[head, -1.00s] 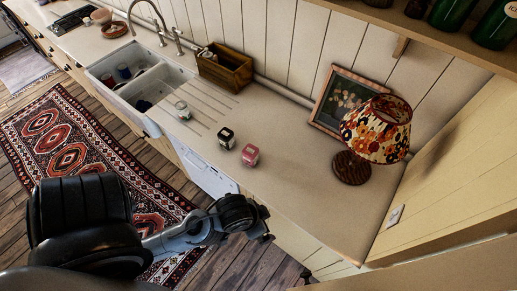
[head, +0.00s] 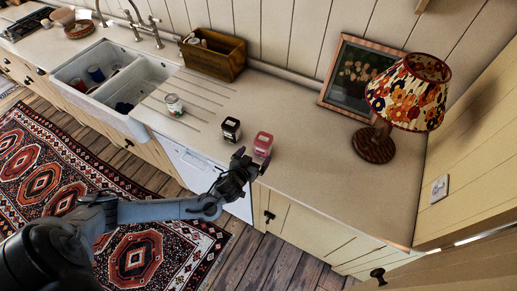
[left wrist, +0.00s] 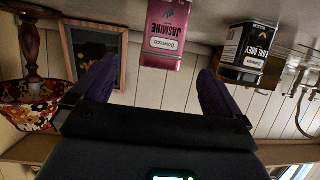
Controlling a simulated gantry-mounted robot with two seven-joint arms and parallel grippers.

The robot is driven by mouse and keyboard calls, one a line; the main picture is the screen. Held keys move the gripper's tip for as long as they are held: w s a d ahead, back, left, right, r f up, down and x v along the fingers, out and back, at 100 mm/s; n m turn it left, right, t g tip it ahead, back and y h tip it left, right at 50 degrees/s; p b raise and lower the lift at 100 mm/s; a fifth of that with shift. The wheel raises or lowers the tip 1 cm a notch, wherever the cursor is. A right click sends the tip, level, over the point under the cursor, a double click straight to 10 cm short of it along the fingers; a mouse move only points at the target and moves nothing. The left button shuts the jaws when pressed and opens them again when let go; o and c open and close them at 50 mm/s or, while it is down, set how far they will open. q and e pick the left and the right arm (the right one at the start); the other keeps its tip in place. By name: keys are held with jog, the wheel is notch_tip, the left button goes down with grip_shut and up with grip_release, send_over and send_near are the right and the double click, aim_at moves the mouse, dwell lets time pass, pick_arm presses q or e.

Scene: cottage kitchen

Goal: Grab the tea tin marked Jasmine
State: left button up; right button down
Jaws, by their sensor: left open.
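The pink tea tin (head: 263,144) stands upright near the front edge of the counter. In the left wrist view, which is upside down, its label reads Jasmine (left wrist: 166,32). My left gripper (head: 250,160) is just in front of this tin, on its near side. Its fingers are apart and empty in the wrist view (left wrist: 158,66), with the Jasmine tin beyond and between them. A black tin (head: 231,129) stands to the left of the pink one; its label reads Earl Grey (left wrist: 248,52). My right gripper is not in view.
A pale tin (head: 174,105) stands further left by the sink (head: 140,92). A wooden box (head: 212,60) is against the wall. A flowered lamp (head: 408,92) and a framed picture (head: 355,75) stand at the right. The counter (head: 325,195) right of the pink tin is clear.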

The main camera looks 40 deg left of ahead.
aim_at(261, 148)
pick_arm(q)
jog(key=x, duration=0.5)
jog(key=shift+r, duration=0.15)
jog(key=shift+x, duration=2.7)
jog(key=shift+a+r, duration=0.1)
jog(key=shift+a, duration=0.05)
jog(key=shift+c, duration=0.2)
jog(key=c, duration=1.2)
